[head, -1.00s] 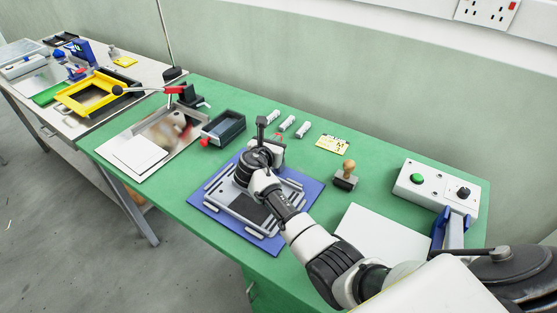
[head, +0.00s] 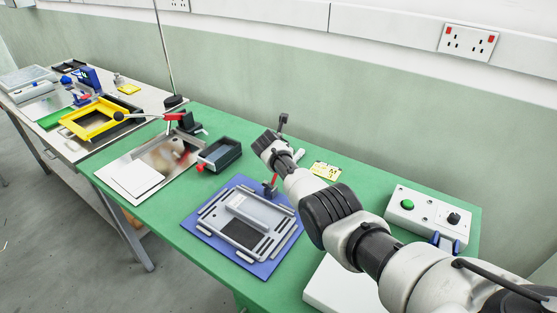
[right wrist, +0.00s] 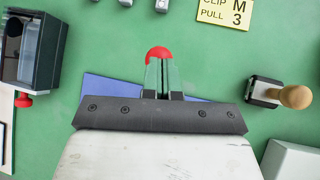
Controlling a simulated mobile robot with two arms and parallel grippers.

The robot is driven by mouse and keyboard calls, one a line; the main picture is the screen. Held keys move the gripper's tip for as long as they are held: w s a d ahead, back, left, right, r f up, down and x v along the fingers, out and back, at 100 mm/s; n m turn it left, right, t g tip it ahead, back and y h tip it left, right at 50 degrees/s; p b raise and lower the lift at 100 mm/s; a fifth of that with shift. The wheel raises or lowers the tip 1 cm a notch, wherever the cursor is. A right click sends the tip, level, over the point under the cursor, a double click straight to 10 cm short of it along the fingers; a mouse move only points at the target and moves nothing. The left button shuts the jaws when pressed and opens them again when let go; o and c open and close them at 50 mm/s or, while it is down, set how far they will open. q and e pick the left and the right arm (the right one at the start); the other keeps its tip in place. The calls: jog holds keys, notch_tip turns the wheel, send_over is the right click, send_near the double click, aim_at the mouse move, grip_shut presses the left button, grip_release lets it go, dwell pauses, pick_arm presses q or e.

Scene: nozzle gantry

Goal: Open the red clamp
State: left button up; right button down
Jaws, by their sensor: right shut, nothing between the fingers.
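A red clamp handle (head: 270,186) stands at the back edge of the grey frame fixture (head: 213,221) on a blue mat (head: 262,268). In the right wrist view its rounded red end (right wrist: 159,53) shows at the tips of my right gripper (right wrist: 163,75). The fingers are shut with nothing between them; I cannot tell whether they touch the handle. In the head view my right arm hides the fingers, and in the wrist view the gripper body hides most of the fixture. My left gripper is not in view.
A wooden-handled stamp (right wrist: 294,97) and a yellow card (right wrist: 226,15) are to the right, with a button box (head: 425,215) beyond.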

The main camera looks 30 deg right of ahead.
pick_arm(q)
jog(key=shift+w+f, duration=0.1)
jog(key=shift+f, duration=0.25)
pick_arm(e)
jog(key=shift+d, duration=0.25)
jog(key=shift+r, duration=0.1)
pick_arm(q)
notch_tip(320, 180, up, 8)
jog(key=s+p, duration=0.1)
jog(key=p, duration=0.6)
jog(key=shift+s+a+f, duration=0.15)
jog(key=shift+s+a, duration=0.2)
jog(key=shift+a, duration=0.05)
pick_arm(e)
jog(key=s+a+r, duration=0.2)
jog(key=r, duration=0.4)
jog(key=s+a+r, duration=0.2)
jog(key=s+r, duration=0.1)
jog(key=r, duration=0.3)
jog(key=shift+s, duration=0.2)
jog(key=shift+a, duration=0.15)
